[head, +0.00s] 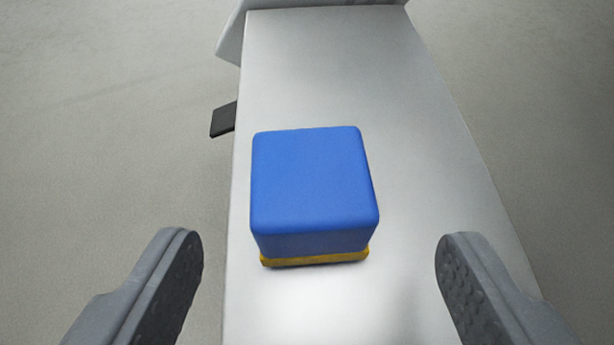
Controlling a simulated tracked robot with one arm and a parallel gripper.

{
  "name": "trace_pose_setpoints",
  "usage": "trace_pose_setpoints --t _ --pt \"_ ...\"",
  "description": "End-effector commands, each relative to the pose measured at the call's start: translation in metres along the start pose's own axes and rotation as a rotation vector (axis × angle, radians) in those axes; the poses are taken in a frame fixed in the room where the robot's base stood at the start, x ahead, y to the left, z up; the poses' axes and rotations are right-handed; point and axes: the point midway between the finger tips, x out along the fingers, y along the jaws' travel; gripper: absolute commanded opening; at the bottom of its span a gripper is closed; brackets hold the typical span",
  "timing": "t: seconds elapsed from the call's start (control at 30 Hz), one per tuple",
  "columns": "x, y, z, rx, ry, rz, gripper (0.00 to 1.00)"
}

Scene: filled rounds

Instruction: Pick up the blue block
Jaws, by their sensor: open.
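The blue block (312,185) is in the middle of the head view, with rounded edges. It rests on something yellow (315,258), of which only a thin strip shows below the block's near face; the rest is hidden under the block. My gripper (318,245) is open and empty. Its two grey padded fingers stand wide apart at the lower left and lower right of the picture. The block shows between and beyond the fingertips, and neither finger touches it.
The block and the yellow piece stand on a long, pale grey surface (420,180), near its left edge. A small dark piece (223,120) sticks out beside that edge. Bare surface lies to the right of the block. Plain grey floor (110,130) shows on both sides.

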Motion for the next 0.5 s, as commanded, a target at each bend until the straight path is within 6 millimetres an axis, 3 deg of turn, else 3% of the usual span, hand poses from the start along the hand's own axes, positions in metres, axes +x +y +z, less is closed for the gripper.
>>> trace_pose_setpoints --t 0.3,0.5 --pt "0.033 -0.002 0.004 0.001 0.003 0.002 0.67" --pt "0.041 -0.002 0.001 0.001 0.001 0.001 0.67"
